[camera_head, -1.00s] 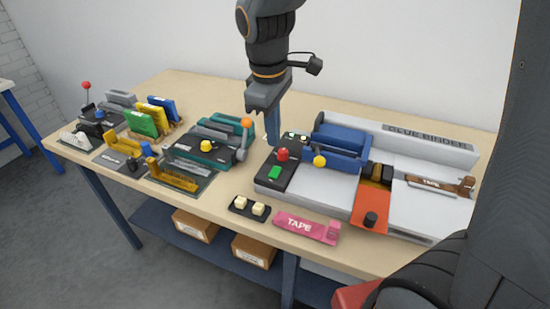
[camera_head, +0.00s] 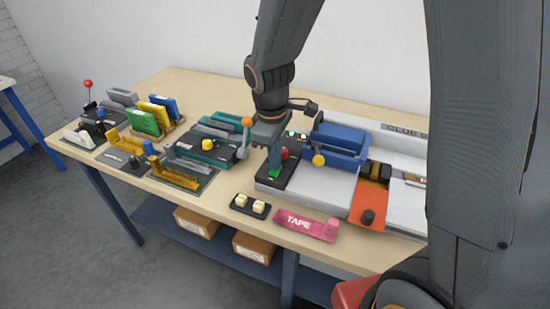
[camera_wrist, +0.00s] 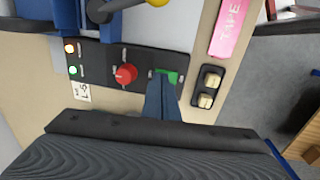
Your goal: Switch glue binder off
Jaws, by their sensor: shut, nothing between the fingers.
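The glue binder (camera_head: 320,183) is the grey machine with a blue clamp (camera_head: 337,148) at the right of the bench. Its black control panel (camera_wrist: 100,58) carries a red knob (camera_wrist: 125,75), a green button (camera_wrist: 168,75) and two small lights. In the wrist view one light (camera_wrist: 70,47) glows orange-white and the other (camera_wrist: 73,70) glows green. My gripper (camera_head: 274,172) is shut and empty, pointing down over the panel. In the wrist view its tips (camera_wrist: 163,82) are at the green button and cover part of it. I cannot tell whether they press it.
A pink tape block (camera_head: 305,225) and a small black box with two cream buttons (camera_head: 250,206) lie at the bench's front edge. A teal machine (camera_head: 215,143) with an orange-knobbed lever (camera_head: 246,122) stands close left of my gripper. An orange plate (camera_head: 368,203) lies right.

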